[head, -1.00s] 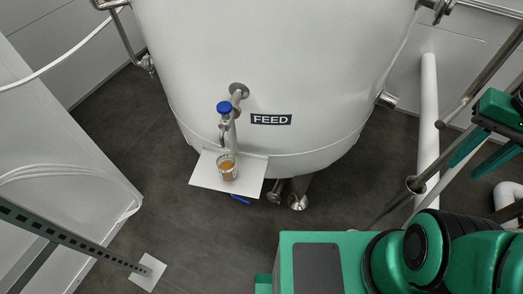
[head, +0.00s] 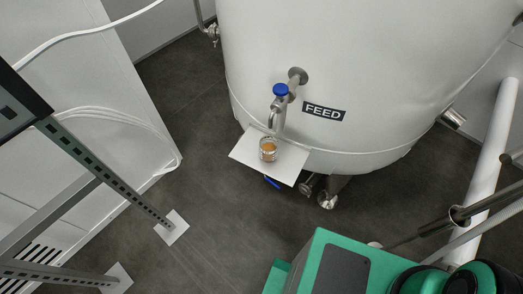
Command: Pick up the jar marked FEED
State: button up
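A small clear jar (head: 268,151) with amber-brown contents stands upright on a white plate (head: 286,170) at the front of a large white tank (head: 370,70). A tap (head: 278,112) with a blue handle is just above the jar. The black label reading FEED (head: 324,111) is on the tank wall, to the right of the tap. I cannot make out any marking on the jar. My gripper is out of the picture; only green parts of my body and arm show at the lower right.
A metal rack with perforated legs (head: 108,177) stands at the left, its feet on white pads (head: 172,227). A white cabinet (head: 75,80) is behind it. Pipes (head: 490,170) run at the right. The dark floor (head: 215,200) before the plate is clear.

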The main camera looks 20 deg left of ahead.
aim_at(269, 143)
jog(key=k, duration=2.1)
jog(key=u, duration=0.65)
jog(key=i, duration=1.5)
jog(key=z, duration=0.05)
